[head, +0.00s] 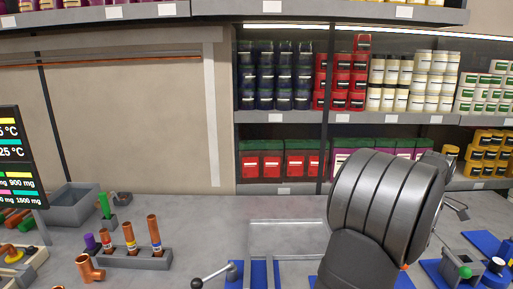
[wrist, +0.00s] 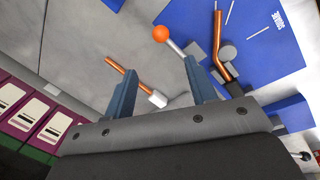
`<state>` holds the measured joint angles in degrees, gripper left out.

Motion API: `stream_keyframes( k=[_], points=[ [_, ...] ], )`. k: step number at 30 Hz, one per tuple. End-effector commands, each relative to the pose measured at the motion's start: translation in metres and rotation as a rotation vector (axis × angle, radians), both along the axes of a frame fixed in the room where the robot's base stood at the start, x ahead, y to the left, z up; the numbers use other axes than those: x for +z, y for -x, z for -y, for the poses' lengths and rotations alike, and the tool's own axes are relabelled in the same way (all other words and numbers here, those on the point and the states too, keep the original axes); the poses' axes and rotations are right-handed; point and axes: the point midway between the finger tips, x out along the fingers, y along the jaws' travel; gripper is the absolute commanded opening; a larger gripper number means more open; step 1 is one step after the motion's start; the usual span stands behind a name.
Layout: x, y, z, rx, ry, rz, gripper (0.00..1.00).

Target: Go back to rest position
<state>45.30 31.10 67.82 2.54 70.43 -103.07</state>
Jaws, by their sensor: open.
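My gripper (wrist: 160,66) shows in the wrist view as two blue-grey fingers, spread apart. A straight copper tube (wrist: 122,70) with a pale end piece (wrist: 158,99) shows beside and between the fingers; I cannot tell its distance from them. An orange ball (wrist: 160,34) on a metal shaft shows just past the right finger. A bent copper tube (wrist: 217,45) lies over a blue plate (wrist: 265,30) farther right. In the head view my large grey arm link covers the right middle of the bench, and the fingers cannot be made out.
Shelves of cans (head: 275,75) stand behind the bench. A grey tray (head: 288,238) lies left of my arm, near a black-knobbed lever (head: 212,276). A tube rack (head: 135,259), a grey bin (head: 72,207) and a screen (head: 20,158) are at left. Blue-based fixtures (head: 485,242) stand at right.

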Motion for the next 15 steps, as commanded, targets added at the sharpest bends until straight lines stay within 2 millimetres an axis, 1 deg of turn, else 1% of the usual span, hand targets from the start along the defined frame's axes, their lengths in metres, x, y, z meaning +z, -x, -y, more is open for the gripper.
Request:
stream_keyframes(
  k=[3,15],
  points=[
    [-0.024,-0.004,0.002,0.0,-0.001,-0.001,0.52],
    [-0.103,-0.017,0.011,0.0,-0.001,-0.001,0.52]
  ],
)
